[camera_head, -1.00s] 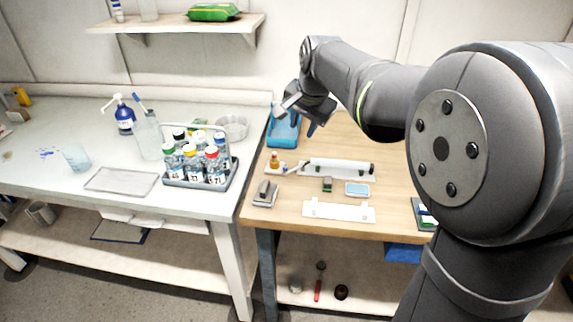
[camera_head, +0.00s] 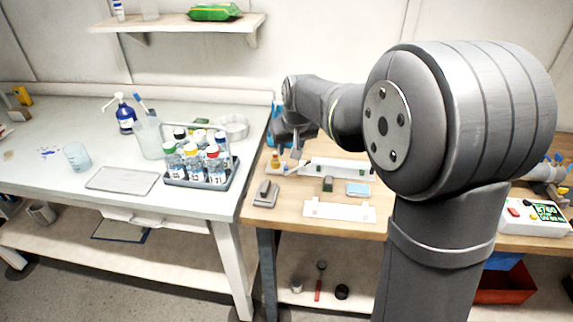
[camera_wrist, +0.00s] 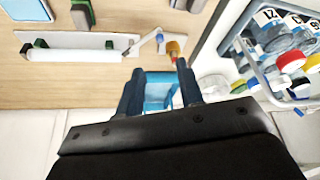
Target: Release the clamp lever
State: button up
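A white tube-shaped reactor (camera_head: 337,167) lies on the wooden bench; it also shows in the wrist view (camera_wrist: 75,55). A slim pale lever (camera_wrist: 144,42) with a blue tip sticks out from its end on a white plate, and appears to be the clamp lever. An amber-orange upright piece (camera_wrist: 173,49) stands beside the tip. My gripper (camera_wrist: 161,80) is open and empty, its two fingers apart above the bench. The lever and amber piece lie just beyond the fingertips, apart from them. In the head view my gripper (camera_head: 286,146) hangs over that end, partly hiding it.
A blue holder (camera_wrist: 158,92) shows between the fingers, farther down. A rack of capped bottles (camera_head: 200,170) stands on the left table. A grey block (camera_head: 265,193), white plate (camera_head: 340,212) and light-blue pad (camera_head: 358,190) lie in front. A control box (camera_head: 534,218) is at right.

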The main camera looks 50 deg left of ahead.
aim_at(286, 167)
jog(key=x, duration=1)
jog(key=shift+a+f, duration=0.1)
jog(key=shift+a, duration=0.05)
grip_shut()
